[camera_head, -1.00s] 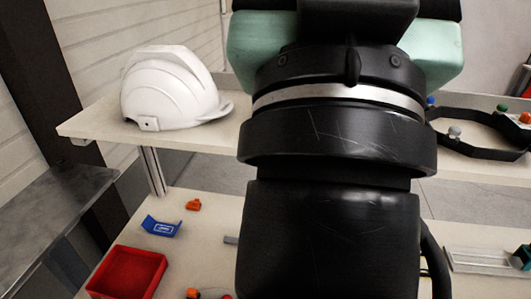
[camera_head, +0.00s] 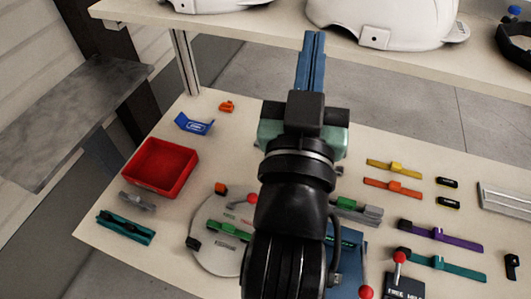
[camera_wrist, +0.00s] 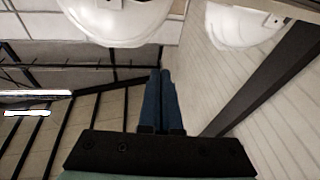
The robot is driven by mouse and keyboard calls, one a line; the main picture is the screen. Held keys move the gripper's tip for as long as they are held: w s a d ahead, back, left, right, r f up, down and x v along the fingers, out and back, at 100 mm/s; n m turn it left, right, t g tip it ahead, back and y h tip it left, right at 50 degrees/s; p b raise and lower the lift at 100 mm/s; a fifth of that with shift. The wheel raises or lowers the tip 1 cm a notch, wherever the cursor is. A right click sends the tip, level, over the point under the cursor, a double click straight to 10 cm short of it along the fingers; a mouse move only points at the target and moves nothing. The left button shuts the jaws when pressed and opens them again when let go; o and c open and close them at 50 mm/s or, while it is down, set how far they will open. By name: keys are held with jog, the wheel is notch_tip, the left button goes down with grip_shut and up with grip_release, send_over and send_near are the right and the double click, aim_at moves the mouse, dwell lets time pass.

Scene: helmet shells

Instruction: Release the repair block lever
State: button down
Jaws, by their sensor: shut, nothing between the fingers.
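Three red-knobbed levers stand on the lower table in the head view. One red knob (camera_head: 399,257) rises from a dark block (camera_head: 404,286) with partly readable white lettering. Another red knob (camera_head: 365,292) is at the lower edge, by a blue plate (camera_head: 350,262). A third red knob (camera_head: 252,199) is on a round pale disc (camera_head: 215,262), partly behind my arm. I cannot tell which is the repair block lever. My gripper (camera_head: 314,36) is shut and empty, its blue fingers together, pointing away from these levers toward the shelf. The fingers also show in the wrist view (camera_wrist: 160,75).
White helmets (camera_head: 385,22) sit on the upper shelf (camera_head: 290,30) beyond my gripper. A red tray (camera_head: 160,168), a blue bracket (camera_head: 194,124) and a teal clip (camera_head: 126,227) lie at left. Several coloured straps, including a purple one (camera_head: 440,237), lie at right.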

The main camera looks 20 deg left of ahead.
aim_at(252, 201)
jog(key=s+a+f+g+b, duration=0.1)
jog(key=s+f+g, duration=0.2)
jog(key=f, duration=0.9)
jog(key=s+a+f+n+g+b, duration=0.1)
jog(key=s+f, duration=0.5)
jog(key=f, duration=0.6)
jog(key=s+a+f+g+y+b, duration=0.1)
jog(key=s+a+f+g, duration=0.2)
jog(key=f, duration=0.9)
jog(key=shift+s+g, duration=0.8)
jog(key=shift+s, duration=0.3)
jog(key=shift+w, duration=0.15)
jog(key=x, duration=1.3)
jog(key=shift+w+a+f, duration=0.1)
jog(key=shift+w, duration=0.2)
